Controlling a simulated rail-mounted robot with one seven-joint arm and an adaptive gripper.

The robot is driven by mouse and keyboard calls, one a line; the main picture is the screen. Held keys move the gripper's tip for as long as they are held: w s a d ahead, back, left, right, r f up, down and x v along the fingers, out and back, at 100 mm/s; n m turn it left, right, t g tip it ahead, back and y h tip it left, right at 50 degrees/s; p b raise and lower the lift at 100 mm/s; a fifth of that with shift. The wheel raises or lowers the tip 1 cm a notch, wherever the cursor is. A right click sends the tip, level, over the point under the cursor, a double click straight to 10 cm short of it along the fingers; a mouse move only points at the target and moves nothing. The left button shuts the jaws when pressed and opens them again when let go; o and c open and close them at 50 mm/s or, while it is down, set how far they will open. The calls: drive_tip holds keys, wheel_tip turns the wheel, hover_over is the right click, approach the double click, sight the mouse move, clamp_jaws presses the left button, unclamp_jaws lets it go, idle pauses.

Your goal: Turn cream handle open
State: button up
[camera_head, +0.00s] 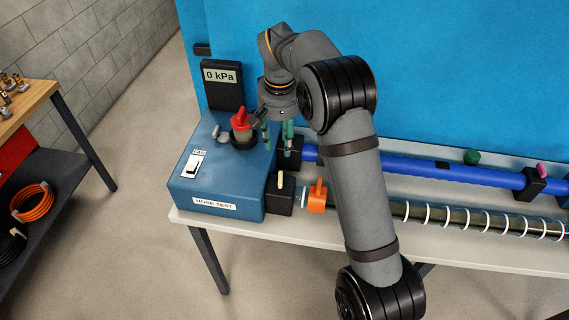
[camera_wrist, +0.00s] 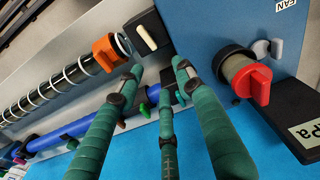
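The cream handle (camera_head: 280,180) is a short bar on a black block (camera_head: 280,195) at the front right of the blue HOSE TEST box (camera_head: 225,178). In the wrist view the cream handle (camera_wrist: 146,38) lies slantwise on its black block, beyond the fingertips. My gripper (camera_head: 277,145) has green fingers and hangs just behind the cream handle, apart from it. In the wrist view my gripper (camera_wrist: 160,78) is open, its fingers spread with nothing held between them. The far end of the blue pipe is partly hidden behind the fingers.
An orange clamp (camera_head: 317,196) stands right of the black block on a ringed hose (camera_head: 450,215). A blue pipe (camera_head: 420,172) runs behind it. A red knob (camera_head: 241,120) and a 0 kPa display (camera_head: 221,77) stand left of my gripper. A blue panel (camera_head: 460,70) closes the back.

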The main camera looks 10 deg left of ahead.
sight(280, 181)
drive_tip(key=shift+m+g, duration=0.5)
drive_tip(key=shift+m, duration=0.2)
drive_tip(key=s+f, duration=0.1)
drive_tip(key=f, duration=0.2)
drive_tip(key=s+f, duration=0.1)
drive_tip(key=f, duration=0.3)
drive_tip(key=d+f+p, duration=0.1)
drive_tip(key=f, duration=0.2)
drive_tip(key=shift+s+d+f, duration=0.1)
drive_tip(key=shift+s+f, duration=0.05)
drive_tip(key=shift+s, duration=0.25)
drive_tip(key=c, duration=0.3)
clamp_jaws()
